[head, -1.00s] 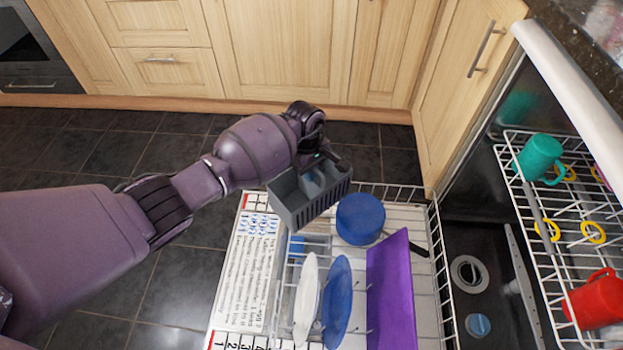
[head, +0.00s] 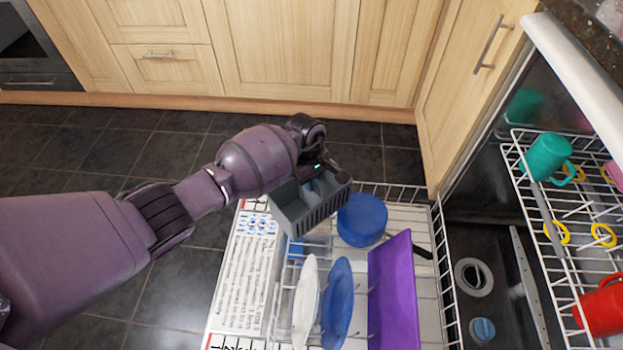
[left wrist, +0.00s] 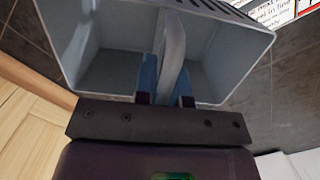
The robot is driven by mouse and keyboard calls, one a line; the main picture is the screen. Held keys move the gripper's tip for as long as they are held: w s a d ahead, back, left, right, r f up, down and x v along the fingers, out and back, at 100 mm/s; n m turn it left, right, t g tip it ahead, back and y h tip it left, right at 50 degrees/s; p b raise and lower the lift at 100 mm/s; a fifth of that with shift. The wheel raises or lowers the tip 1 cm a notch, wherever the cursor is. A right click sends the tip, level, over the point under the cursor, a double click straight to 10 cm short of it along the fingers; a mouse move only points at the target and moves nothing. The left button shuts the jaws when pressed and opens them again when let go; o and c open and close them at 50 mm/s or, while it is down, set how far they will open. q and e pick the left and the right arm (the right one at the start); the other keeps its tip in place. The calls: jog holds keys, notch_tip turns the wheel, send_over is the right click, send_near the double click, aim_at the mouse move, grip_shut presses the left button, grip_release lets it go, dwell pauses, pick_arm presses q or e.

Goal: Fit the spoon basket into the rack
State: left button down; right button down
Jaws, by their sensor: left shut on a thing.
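The grey spoon basket (head: 309,207) hangs in the air over the far left corner of the pulled-out lower rack (head: 437,262), tilted in the head view. My left gripper (head: 318,180) is shut on the basket. In the left wrist view the fingers (left wrist: 167,85) close on the upright divider in the middle of the basket (left wrist: 100,50), with an open compartment on each side. The compartments look empty. The rack's far left corner is partly hidden behind the basket. My right gripper is not in view.
In the rack stand a white plate (head: 307,300), a blue plate (head: 338,300), a purple board (head: 392,290) and a blue pan (head: 362,220). The upper rack (head: 545,205) holds a green mug (head: 548,157) and a red mug (head: 603,307). Dark floor lies left of the rack.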

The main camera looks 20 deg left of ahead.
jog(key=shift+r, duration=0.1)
pick_arm(q)
jog(key=c, duration=1.2)
grip_release()
jog(key=shift+r+p, duration=0.3)
jog(key=shift+r, duration=0.2)
jog(key=r+p, duration=0.1)
jog(key=r, duration=0.2)
jog(key=r+p, duration=0.1)
jog(key=r, duration=0.3)
jog(key=w+a+r+p, duration=0.1)
jog(key=r+p, duration=0.1)
jog(key=r, duration=0.2)
jog(key=shift+a+r, duration=0.1)
jog(key=shift+r, duration=0.05)
jog(key=shift+s+r, duration=0.1)
jog(key=shift+r, duration=0.3)
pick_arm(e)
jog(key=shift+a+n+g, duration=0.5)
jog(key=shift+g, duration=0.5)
pick_arm(q)
jog(key=shift+r, duration=0.1)
